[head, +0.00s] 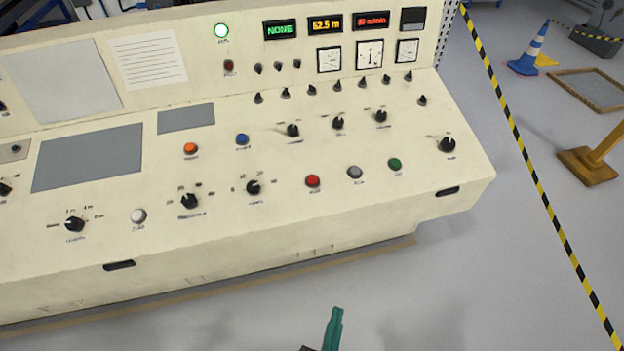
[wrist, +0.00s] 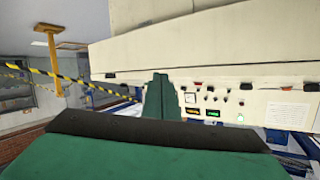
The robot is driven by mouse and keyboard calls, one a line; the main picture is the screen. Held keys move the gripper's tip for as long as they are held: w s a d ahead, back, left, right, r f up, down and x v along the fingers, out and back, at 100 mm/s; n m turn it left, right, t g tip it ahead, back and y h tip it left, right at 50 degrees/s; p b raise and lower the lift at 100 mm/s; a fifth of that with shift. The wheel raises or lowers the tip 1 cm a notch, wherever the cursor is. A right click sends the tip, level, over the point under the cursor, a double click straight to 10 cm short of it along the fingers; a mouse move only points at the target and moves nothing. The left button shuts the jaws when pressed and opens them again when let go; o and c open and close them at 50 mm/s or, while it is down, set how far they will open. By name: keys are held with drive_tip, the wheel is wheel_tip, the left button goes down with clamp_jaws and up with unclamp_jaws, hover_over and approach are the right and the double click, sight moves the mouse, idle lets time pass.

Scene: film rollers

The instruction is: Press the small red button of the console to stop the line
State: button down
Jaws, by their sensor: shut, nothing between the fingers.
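The cream console (head: 330,215) fills the left and middle of the head view. Its small red button (head: 313,181) sits on the sloping panel near the front edge, left of a grey button (head: 354,172) and a green button (head: 395,164). My gripper (head: 336,312) shows as green fingers at the bottom of the head view, in front of the console and apart from it. The fingers are shut and empty.
An orange button (head: 190,148), a blue button (head: 242,139), a white button (head: 139,215) and several black knobs share the panel. A green lamp (head: 222,31) glows above. Floor at right is clear up to a yellow-black tape line (head: 540,190); a blue cone (head: 530,50) stands beyond.

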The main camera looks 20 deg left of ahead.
drive_tip(key=w+a+r+m, duration=0.1)
drive_tip(key=w+a+r, duration=0.2)
drive_tip(key=w, duration=0.6)
drive_tip(key=w+a+r+m+g+y, duration=0.1)
drive_tip(key=w+a+r+m, duration=0.1)
drive_tip(key=w+a, duration=0.3)
drive_tip(key=w+a+r+m+g, duration=0.1)
drive_tip(key=w+a+r, duration=0.2)
drive_tip(key=w, duration=1)
drive_tip(key=shift+w+a+r+y, duration=0.1)
drive_tip(key=shift+a+r+y, duration=0.25)
drive_tip(key=shift+r, duration=0.55)
wheel_tip(320, 180, up, 8)
drive_tip(key=r+m+g, duration=0.1)
drive_tip(key=m, duration=0.1)
hover_over(313, 180)
drive_tip(key=s+d, duration=0.2)
drive_tip(key=s, duration=0.2)
drive_tip(key=shift+w+a+f, duration=0.2)
drive_tip(key=shift+f, duration=0.05)
drive_tip(key=shift+w+a+f, duration=0.2)
drive_tip(key=shift+w+f, duration=0.05)
drive_tip(key=shift+f, duration=1.2)
drive_tip(key=shift+w+a+f, duration=0.15)
drive_tip(key=shift+w+f, duration=0.15)
drive_tip(key=shift+f, duration=1.1)
drive_tip(key=shift+w+a+f, duration=0.2)
drive_tip(key=shift+w+f, duration=0.05)
drive_tip(key=shift+f, duration=1.2)
drive_tip(key=shift+f, duration=0.15)
